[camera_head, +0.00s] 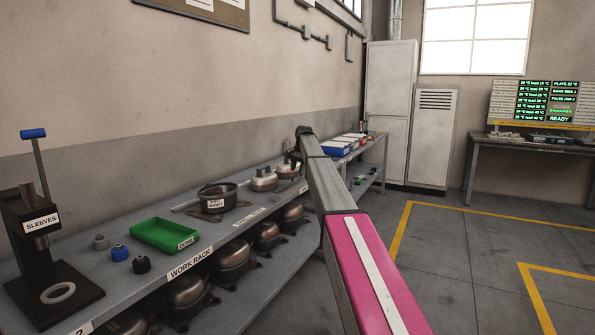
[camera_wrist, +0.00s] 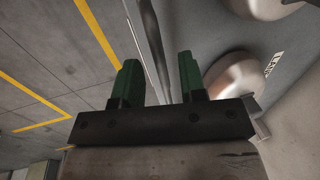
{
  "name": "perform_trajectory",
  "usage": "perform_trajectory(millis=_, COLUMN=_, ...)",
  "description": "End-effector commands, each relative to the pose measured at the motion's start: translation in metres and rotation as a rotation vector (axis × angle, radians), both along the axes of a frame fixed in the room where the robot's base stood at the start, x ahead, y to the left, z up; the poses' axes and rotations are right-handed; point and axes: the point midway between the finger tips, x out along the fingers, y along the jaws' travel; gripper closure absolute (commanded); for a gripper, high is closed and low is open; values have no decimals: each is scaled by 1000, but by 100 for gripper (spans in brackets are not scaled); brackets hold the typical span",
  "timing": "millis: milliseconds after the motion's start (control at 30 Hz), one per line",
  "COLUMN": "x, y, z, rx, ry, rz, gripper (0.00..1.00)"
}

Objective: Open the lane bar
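My gripper (camera_wrist: 158,75) shows in the wrist view with its two green fingers apart and nothing clearly held between them. A long, thin dark bar or edge (camera_wrist: 150,45) runs between the fingers in that view, along the rack's side. I cannot tell whether it is the lane bar or the rack's own edge, nor whether the fingers touch it. In the head view my pink and grey arm reaches toward the far part of the work rack (camera_head: 225,241); my fingers cannot be made out there. No lane bar is clearly identifiable in the head view.
The rack holds a green tray (camera_head: 164,235), a black pot (camera_head: 217,197), a sleeve press (camera_head: 40,240) and several compressors on its lower shelf. Blue and red bins (camera_head: 335,149) stand farther along. Grey cabinets (camera_head: 431,138) stand at the back. Yellow-lined floor (camera_head: 470,260) is open at right.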

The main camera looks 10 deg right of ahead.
Motion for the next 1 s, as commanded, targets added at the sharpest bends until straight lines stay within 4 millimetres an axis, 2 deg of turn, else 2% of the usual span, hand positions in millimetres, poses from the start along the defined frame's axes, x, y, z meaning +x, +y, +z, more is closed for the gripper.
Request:
perform_trajectory(millis=300, x=1, y=1, z=-6, rx=0, ry=0, rz=0, gripper=62)
perform_trajectory(millis=333, x=1, y=1, z=-6, rx=0, ry=0, rz=0, gripper=68)
perform_trajectory(millis=433, x=1, y=1, z=-6, rx=0, ry=0, rz=0, gripper=100)
perform_trajectory(millis=767, x=-1, y=1, z=-1, rx=-10, ry=-16, rz=0, gripper=100)
perform_trajectory(millis=1000, x=-9, y=6, z=19, rx=-71, ry=-100, rz=0, gripper=100)
